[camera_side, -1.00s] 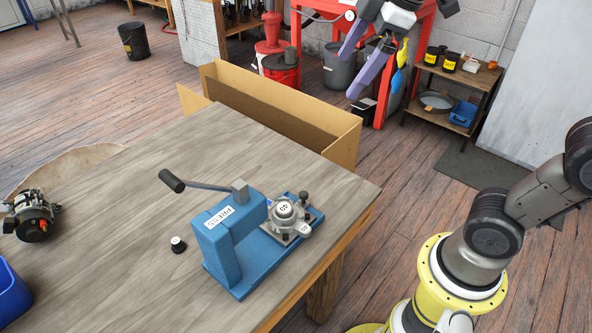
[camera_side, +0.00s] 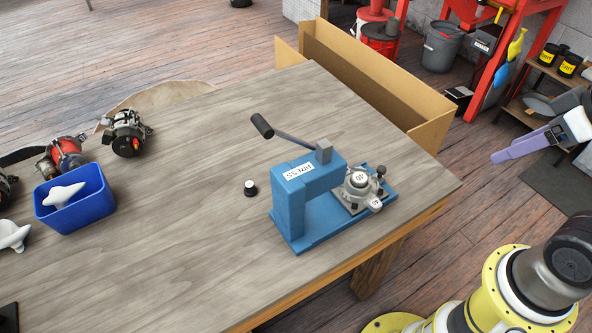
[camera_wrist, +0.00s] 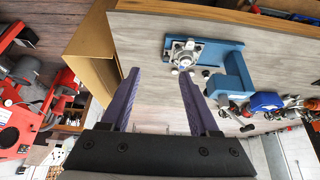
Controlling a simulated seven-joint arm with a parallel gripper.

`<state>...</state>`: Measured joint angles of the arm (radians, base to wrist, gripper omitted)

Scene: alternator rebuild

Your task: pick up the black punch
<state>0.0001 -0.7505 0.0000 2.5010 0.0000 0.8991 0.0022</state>
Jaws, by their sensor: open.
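The black punch (camera_side: 250,188) is a small dark cylinder with a white top. It stands upright on the grey wooden table (camera_side: 185,215), left of the blue press, in the side view. I cannot pick it out surely in the wrist view. My gripper (camera_wrist: 158,66) has two purple fingers spread wide with nothing between them. In the side view, a purple finger (camera_side: 527,145) shows at the right edge, beyond the table and far from the punch; the rest is partly cut off.
The blue press (camera_side: 292,205) with its lever and clamped metal part stands between punch and gripper. A cardboard box (camera_side: 365,75) adjoins the table's back edge. A blue bin (camera_side: 75,215) and alternators (camera_side: 125,135) are at left. The table around the punch is clear.

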